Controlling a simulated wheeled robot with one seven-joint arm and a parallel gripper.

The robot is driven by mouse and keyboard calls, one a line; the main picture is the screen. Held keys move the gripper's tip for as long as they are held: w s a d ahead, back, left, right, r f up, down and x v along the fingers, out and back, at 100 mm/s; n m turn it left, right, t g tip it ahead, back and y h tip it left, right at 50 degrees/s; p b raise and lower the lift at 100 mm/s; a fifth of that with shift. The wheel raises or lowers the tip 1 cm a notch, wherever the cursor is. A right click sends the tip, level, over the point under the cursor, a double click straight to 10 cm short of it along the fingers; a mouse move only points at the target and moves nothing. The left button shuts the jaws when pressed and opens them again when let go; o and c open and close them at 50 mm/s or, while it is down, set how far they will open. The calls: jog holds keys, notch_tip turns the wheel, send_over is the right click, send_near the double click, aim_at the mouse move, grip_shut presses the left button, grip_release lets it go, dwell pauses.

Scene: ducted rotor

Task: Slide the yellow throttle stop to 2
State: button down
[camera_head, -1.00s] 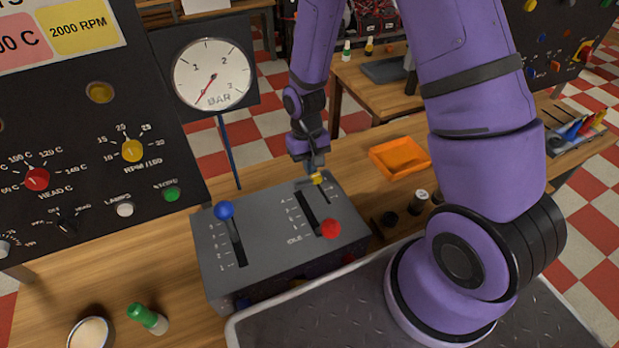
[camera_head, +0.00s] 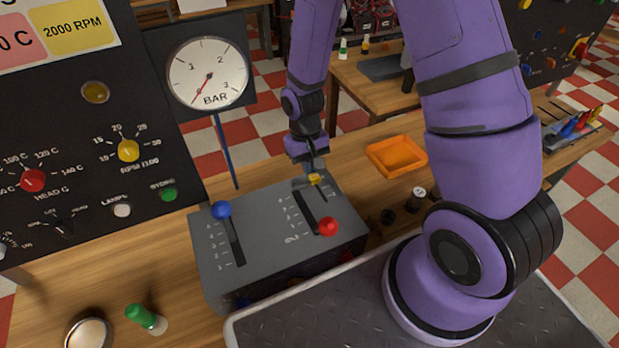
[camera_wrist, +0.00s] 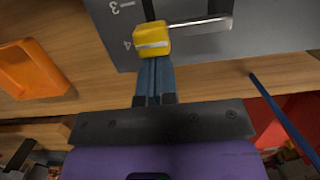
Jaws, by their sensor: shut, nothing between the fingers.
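The yellow throttle stop (camera_head: 314,179) sits near the far end of the right-hand slotted scale on the grey control box (camera_head: 275,268). In the wrist view the yellow stop (camera_wrist: 151,42) is beside the 4 mark, with the 3 mark farther along. A thin metal bar reaches right from it. My gripper (camera_head: 314,166) is at the far side of the stop. In the wrist view its shut, empty fingers (camera_wrist: 153,72) point at the stop and reach its near face; whether they touch cannot be told.
A red-knobbed lever (camera_head: 328,227) stands in the slot left of the stop, and a blue-knobbed lever (camera_head: 221,210) farther left. An orange tray (camera_head: 397,156) lies right of the box. A pressure gauge (camera_head: 208,73) on a blue rod (camera_head: 226,155) stands behind left.

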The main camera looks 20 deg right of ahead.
jog(key=shift+s, duration=1.05)
jog(key=shift+w, duration=0.15)
jog(key=shift+w, duration=1.05)
jog(key=shift+r, duration=0.15)
jog(key=shift+w+r, duration=0.25)
jog(key=shift+r, duration=1.2)
jog(key=shift+w+r, duration=0.2)
jog(key=shift+r, duration=1.2)
